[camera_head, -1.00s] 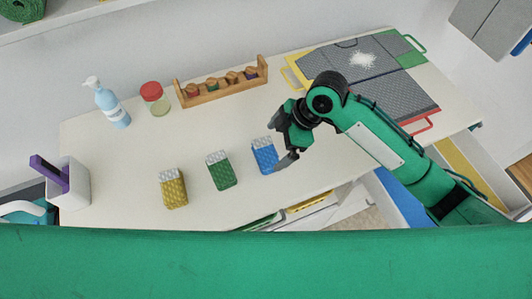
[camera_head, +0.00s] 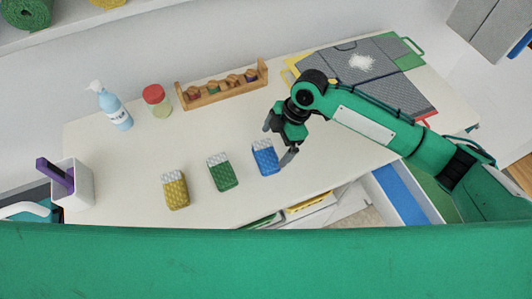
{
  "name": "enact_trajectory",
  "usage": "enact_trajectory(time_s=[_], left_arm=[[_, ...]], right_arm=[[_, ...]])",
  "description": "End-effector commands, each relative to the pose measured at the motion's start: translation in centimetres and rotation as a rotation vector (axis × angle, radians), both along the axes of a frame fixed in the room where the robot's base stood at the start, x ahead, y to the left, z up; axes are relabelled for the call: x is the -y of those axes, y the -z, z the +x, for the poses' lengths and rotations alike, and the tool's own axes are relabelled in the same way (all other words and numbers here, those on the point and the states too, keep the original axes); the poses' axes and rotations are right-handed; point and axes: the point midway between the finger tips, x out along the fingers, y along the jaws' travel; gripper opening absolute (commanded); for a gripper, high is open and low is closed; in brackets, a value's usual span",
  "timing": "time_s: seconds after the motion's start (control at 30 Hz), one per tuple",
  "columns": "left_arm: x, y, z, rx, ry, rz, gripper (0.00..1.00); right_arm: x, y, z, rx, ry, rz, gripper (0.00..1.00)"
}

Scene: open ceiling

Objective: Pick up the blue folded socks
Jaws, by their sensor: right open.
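The blue folded socks (camera_head: 264,158), a small blue and white checked bundle, stand on the white table at the right end of a row of three. My right gripper (camera_head: 277,144) is open, with one finger at the upper left and the other at the right of the blue socks. I cannot tell whether a finger touches them. The green socks (camera_head: 222,173) and the yellow socks (camera_head: 175,190) stand to the left, apart from the gripper. My left gripper is not in view.
The white table (camera_head: 130,160) is clear around the socks. Behind stand a soap bottle (camera_head: 114,108), a red-lidded jar (camera_head: 157,101) and a wooden rack (camera_head: 221,90). A white holder (camera_head: 75,187) stands at the left. Grey mats (camera_head: 385,75) lie at the back right.

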Motion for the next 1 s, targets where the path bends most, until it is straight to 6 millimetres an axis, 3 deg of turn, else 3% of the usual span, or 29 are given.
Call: enact_trajectory(time_s=[0.27,0.53,0.8,0.93,1.0], left_arm=[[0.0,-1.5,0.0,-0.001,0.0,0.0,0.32],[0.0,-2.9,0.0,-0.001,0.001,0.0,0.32],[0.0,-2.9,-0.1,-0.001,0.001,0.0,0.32],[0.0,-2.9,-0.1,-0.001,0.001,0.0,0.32],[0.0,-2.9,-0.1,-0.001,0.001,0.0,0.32]], right_arm=[[-1.2,1.5,-0.5,-0.003,0.0,0.0,1.0],[-2.7,4.7,-0.9,-0.001,0.002,0.0,1.0],[-2.8,5.2,-0.9,0.001,0.0,0.0,1.0],[-2.8,5.2,-0.9,0.001,0.0,0.0,0.76],[-2.8,5.1,-0.9,0.001,0.0,0.0,0.73]])
